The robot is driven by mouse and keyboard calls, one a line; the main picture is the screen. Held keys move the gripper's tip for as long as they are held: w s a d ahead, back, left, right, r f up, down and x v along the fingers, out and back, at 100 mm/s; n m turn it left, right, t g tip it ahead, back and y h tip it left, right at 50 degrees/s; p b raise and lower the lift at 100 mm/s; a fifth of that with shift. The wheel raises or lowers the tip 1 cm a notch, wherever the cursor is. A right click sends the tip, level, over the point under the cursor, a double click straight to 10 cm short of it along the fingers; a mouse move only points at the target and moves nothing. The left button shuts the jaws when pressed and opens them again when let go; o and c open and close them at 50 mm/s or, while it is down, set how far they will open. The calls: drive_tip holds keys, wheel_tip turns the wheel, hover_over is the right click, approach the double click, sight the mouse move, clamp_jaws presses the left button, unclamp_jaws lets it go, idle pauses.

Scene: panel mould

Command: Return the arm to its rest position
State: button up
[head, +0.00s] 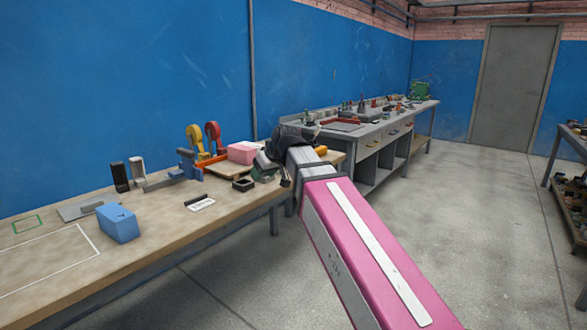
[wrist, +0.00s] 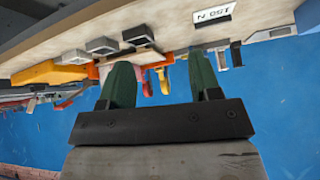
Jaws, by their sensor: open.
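My arm, with a pink link (head: 375,260) and grey wrist parts, reaches from the lower right up to the right end of the workbench (head: 165,225). My gripper (wrist: 162,78) shows in the wrist view as two dark green fingers on a black bar. The fingers are apart, and I see nothing held between them. In the head view the gripper is partly hidden by my wrist and sits over the bench's right end, close to a pink block (head: 242,153). I cannot tell its exact height above the bench.
A grey cabinet bench (head: 375,150) stands behind. Open floor (head: 460,200) lies right.

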drive_tip(key=s+d+f+m+g+h, duration=0.1)
drive_tip(key=s+d+f+m+h, duration=0.1)
drive_tip(key=d+f, duration=0.7)
drive_tip(key=s+d+f+m+g+h, duration=0.1)
drive_tip(key=s+d+f, duration=0.4)
drive_tip(key=d+f, duration=0.5)
drive_tip(key=s+d+f+m+g+h, duration=0.2)
drive_tip(key=d+f, duration=0.8)
drive_tip(key=f, duration=1)
drive_tip(key=s+m+g, duration=0.1)
drive_tip(key=s+m, duration=0.1)
drive_tip(key=m, duration=0.1)
drive_tip(key=shift+s+m+h, duration=0.3)
drive_tip(key=shift+s, duration=0.05)
